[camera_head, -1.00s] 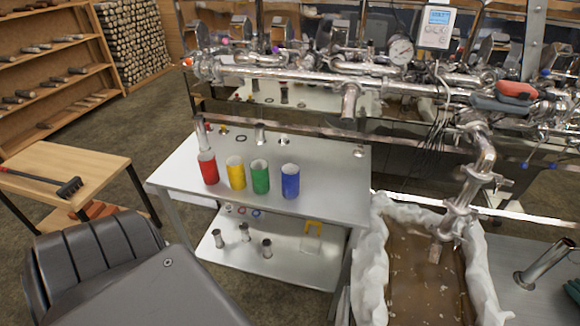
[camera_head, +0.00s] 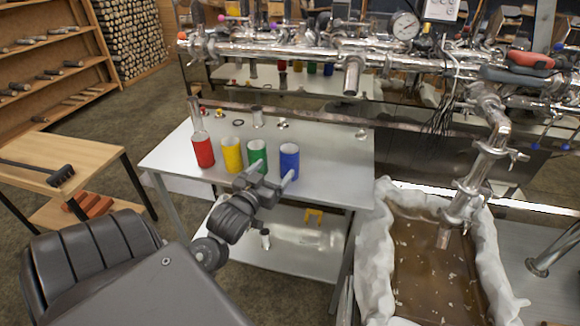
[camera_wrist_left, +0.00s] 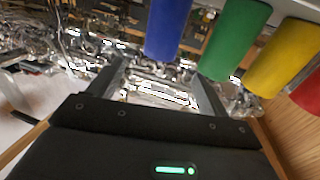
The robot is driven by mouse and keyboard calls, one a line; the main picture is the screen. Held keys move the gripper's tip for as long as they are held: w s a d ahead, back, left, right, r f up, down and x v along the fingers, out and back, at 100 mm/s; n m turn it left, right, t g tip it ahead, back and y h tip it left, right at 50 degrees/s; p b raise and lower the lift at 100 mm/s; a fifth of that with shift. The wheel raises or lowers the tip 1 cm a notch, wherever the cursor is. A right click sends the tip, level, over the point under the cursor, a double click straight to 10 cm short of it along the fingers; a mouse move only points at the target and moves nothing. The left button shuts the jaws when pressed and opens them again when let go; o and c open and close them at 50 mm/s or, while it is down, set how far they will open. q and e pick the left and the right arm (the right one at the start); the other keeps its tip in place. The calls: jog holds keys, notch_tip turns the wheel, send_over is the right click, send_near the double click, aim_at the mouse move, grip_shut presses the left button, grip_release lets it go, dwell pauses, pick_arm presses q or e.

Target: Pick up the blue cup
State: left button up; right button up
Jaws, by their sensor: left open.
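The blue cup (camera_head: 289,160) stands upright at the right end of a row of cups on the metal table (camera_head: 335,165). My left gripper (camera_head: 268,176) is open and empty at the table's front edge, just in front of the green and blue cups. One finger points toward the blue cup's lower part, and I cannot tell if it touches. In the left wrist view the blue cup (camera_wrist_left: 163,28) is beyond the two spread fingers (camera_wrist_left: 160,88), with nothing between them. My right gripper is out of view.
Metal pipes (camera_head: 300,52) run above and behind. A brown-filled basin (camera_head: 425,260) is at the right. The tabletop right of the blue cup is clear.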

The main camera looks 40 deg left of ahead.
aim_at(285, 155)
pick_arm(q)
jog(key=p+x, duration=0.1)
jog(key=x, duration=0.4)
jog(key=shift+w+a+r, duration=0.1)
jog(key=shift+w+r, duration=0.05)
jog(key=shift+w, duration=0.15)
jog(key=shift+p+x, duration=0.65)
jog(key=shift+x, duration=1.95)
jog(key=shift+c, duration=0.5)
jog(key=c, duration=1.2)
